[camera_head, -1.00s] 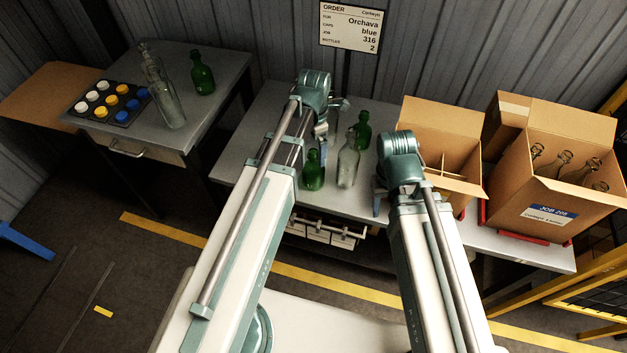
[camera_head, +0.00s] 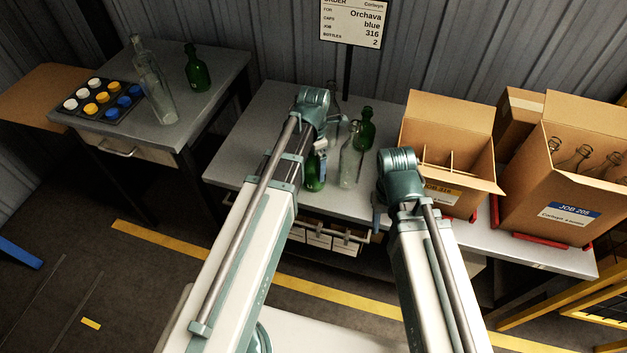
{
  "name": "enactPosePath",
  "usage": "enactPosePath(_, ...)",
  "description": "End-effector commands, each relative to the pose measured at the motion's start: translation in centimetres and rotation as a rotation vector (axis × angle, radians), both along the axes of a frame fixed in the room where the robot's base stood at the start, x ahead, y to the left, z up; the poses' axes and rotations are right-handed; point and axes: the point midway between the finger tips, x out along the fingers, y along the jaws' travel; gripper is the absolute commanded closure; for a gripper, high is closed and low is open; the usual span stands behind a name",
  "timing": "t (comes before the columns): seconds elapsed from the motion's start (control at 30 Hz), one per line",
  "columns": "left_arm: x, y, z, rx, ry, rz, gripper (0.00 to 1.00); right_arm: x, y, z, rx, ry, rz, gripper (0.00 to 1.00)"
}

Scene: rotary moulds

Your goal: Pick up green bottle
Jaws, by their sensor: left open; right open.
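One green bottle (camera_head: 313,178) stands on the middle table, partly hidden behind my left gripper (camera_head: 322,148). A second green bottle (camera_head: 366,131) stands further back on that table. A third green bottle (camera_head: 197,72) stands on the left table. My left gripper is open, mostly hidden by its own wrist, and overlaps the nearest green bottle in the picture; I cannot tell whether they touch. My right gripper (camera_head: 378,208) is open and mostly hidden by its wrist, at the table's front edge, right of the bottles.
A clear bottle (camera_head: 351,160) stands between my grippers. Clear glassware (camera_head: 160,95) and a cap tray (camera_head: 83,119) are on the left table. An open carton (camera_head: 462,200) with dividers and a carton of bottles (camera_head: 550,190) stand at right. An order sign (camera_head: 352,22) rises behind.

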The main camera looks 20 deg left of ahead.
Motion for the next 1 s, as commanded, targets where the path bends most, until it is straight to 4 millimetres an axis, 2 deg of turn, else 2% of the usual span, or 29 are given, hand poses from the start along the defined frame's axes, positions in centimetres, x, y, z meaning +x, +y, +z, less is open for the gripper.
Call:
enactPosePath(0.03,0.00,0.00,-0.90,0.000,0.000,0.000,0.00,0.00,-0.01,-0.89,0.000,0.000,0.000,0.50)
enactPosePath(0.3,-0.01,-0.01,-0.79,0.000,0.000,0.000,0.00,0.00,0.01,-0.79,0.000,0.000,0.000,0.50)
enactPosePath(0.37,-0.01,-0.01,-0.79,0.000,0.000,0.000,0.09,0.01,0.00,-0.78,0.000,0.000,0.000,0.50)
enactPosePath(0.8,0.01,-0.01,-0.79,0.000,0.000,0.000,0.88,0.00,0.01,-0.80,0.000,0.000,0.000,0.50)
enactPosePath(1.0,0.01,-0.01,-0.78,0.000,0.000,0.000,0.90,0.01,0.00,-0.77,0.000,0.000,0.000,0.50)
